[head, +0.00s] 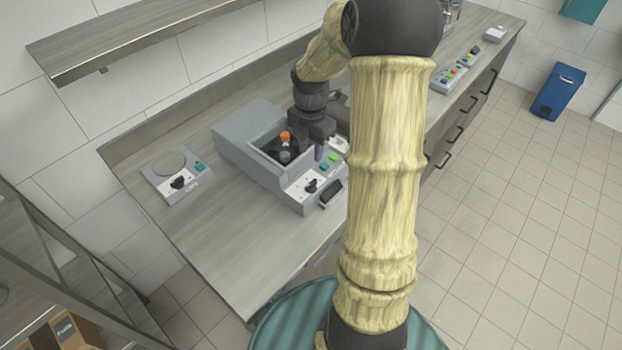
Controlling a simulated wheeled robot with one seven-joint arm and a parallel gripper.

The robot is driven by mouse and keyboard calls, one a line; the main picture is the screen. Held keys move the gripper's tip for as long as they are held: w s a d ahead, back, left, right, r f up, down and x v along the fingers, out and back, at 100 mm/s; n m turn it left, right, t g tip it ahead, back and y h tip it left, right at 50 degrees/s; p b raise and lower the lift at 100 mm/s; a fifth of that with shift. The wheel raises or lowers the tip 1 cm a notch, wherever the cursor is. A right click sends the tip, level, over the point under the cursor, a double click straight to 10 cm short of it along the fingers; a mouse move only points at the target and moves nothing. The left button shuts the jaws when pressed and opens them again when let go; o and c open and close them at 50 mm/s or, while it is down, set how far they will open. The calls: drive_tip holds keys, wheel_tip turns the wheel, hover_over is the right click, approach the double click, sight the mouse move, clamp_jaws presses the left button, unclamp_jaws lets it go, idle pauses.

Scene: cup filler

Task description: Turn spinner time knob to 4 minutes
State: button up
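The grey spinner (240,135) stands on the bench, left of my arm. Its sunken dark chamber is open to view and holds an orange-capped item (285,137) and a grey item (285,156). A black knob (312,186) sits on the white dial panel at its front; the dial's marks are too small to read. Teal and green buttons are beside the panel. My gripper (318,150) points down over the right part of the spinner, behind and above the knob, apart from it. Its finger gap is too small to judge, and I see nothing held.
A smaller device (172,178) with a round plate and black knob stands left of the spinner. A button panel (458,75) is farther along the bench. A shelf (150,40) hangs above. The bench front (240,270) is clear. My arm hides part of the bench.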

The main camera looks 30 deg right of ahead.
sight(311, 183)
wheel_tip(311, 183, down, 13)
drive_tip(key=shift+r+p, duration=0.1)
drive_tip(key=shift+p, duration=0.25)
clamp_jaws()
